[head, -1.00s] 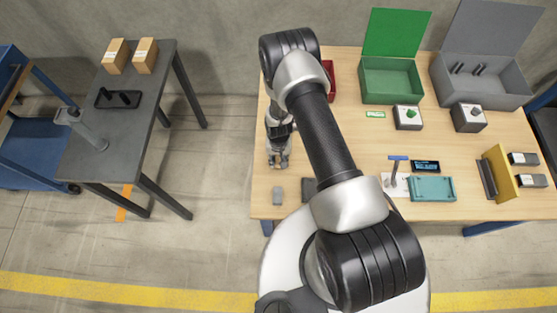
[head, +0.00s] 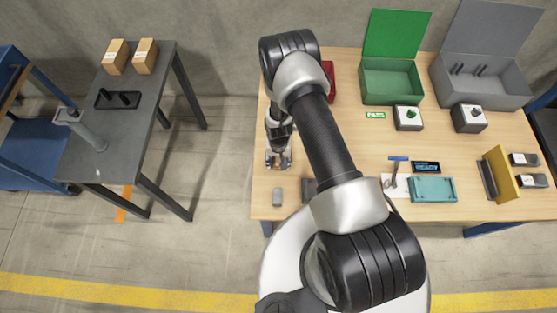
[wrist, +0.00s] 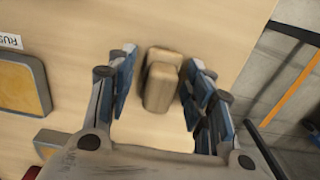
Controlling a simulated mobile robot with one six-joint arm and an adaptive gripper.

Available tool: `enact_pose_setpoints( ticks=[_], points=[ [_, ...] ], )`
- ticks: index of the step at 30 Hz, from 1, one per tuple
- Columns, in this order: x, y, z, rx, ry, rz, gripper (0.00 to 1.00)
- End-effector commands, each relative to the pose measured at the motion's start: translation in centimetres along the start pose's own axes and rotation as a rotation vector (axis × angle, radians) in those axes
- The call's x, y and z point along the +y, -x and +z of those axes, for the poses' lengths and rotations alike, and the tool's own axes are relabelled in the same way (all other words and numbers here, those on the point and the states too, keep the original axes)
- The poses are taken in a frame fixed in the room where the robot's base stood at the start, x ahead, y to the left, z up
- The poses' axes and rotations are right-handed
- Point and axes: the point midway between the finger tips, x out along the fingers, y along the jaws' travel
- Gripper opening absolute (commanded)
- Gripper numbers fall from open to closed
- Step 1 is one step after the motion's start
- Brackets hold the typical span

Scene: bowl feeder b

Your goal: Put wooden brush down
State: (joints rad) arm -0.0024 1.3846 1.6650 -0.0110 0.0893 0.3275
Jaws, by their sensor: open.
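The wooden brush (wrist: 160,80), a light brown block with a rounded top, lies on the pale wooden table (wrist: 225,25) in the wrist view. My gripper (wrist: 160,82) is open, with one blue-grey finger on each side of the brush. A gap shows on the left side; the right fingers are close, and I cannot tell if they touch it. In the head view my gripper (head: 278,163) is low over the table's left part.
A red bin (head: 330,70), a green box (head: 390,95) and a grey box (head: 482,95) stand at the back. A teal tray (head: 432,190) is right. In the wrist view a yellowish framed pad (wrist: 22,85) lies left.

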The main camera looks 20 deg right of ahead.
Motion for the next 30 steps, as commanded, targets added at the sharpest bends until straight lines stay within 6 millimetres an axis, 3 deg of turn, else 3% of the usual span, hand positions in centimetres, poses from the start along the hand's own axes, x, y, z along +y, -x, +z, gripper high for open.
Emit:
enact_pose_setpoints(
  ticks=[5,18,26,29,30],
  points=[
    [0.0,1.6,-0.1,0.002,0.000,-0.001,0.47],
    [0.0,10.5,-0.1,0.001,0.000,0.000,0.47],
    [-0.1,13.5,-0.5,0.009,0.004,-0.003,0.47],
    [-0.5,17.0,-1.6,0.032,0.017,-0.010,0.47],
    [-0.6,19.0,-2.1,0.043,0.026,-0.013,0.47]
  ],
)
